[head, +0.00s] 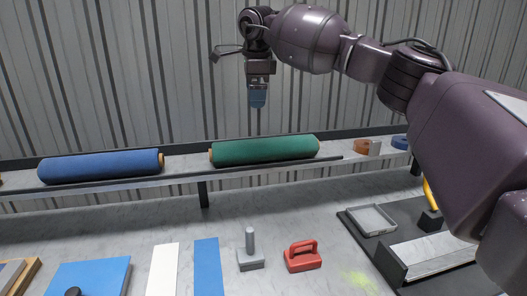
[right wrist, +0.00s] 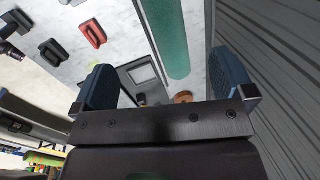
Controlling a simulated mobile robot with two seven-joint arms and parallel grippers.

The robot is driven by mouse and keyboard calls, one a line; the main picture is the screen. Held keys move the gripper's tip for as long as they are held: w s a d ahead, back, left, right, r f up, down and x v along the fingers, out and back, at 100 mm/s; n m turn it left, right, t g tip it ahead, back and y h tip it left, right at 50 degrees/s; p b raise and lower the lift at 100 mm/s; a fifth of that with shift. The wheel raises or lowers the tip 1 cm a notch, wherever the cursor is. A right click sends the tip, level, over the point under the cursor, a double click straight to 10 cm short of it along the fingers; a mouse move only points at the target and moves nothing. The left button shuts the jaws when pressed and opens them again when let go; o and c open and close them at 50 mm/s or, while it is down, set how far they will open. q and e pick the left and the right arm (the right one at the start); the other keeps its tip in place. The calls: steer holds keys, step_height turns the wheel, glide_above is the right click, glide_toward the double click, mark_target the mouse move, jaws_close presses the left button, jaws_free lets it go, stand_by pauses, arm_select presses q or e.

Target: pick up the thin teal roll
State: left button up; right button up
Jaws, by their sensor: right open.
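The teal roll (head: 264,149) looks deep green and lies lengthwise on the back shelf, right of a blue roll (head: 100,165). In the right wrist view the teal roll (right wrist: 163,38) extends from the top edge into the space seen between the fingers. My left gripper does not show.
The shelf (head: 203,180) has a dark rim and a corrugated wall behind it. Brown and blue tape rolls sit at its right end. Below are a red-handled tool (head: 302,257), a grey tool (head: 250,258), a grey tray (head: 371,219) and flat blue and white pieces.

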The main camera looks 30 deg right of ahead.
steer(key=g+h+b, duration=0.1)
steer(key=b, duration=0.2)
glide_toward(265, 140)
steer(key=shift+w+a+f, duration=0.15)
steer(key=shift+w+f, duration=0.1)
steer(key=shift+f, duration=0.4)
steer(key=shift+d+f, duration=0.25)
steer(key=shift+f, duration=0.4)
steer(key=f, duration=0.5)
steer(key=shift+w+d+b, duration=0.25)
steer(key=shift+d+b, duration=0.05)
steer(key=shift+d, duration=0.05)
steer(key=f, duration=0.4)
steer(key=shift+w+d+f+b, duration=0.2)
steer(key=shift+d+b, duration=0.1)
steer(key=shift+d, duration=0.1)
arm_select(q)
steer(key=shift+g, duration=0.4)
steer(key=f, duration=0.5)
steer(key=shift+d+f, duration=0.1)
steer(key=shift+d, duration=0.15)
arm_select(e)
steer(key=shift+r, duration=0.1)
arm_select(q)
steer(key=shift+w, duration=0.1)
arm_select(e)
steer(key=c, duration=1.1)
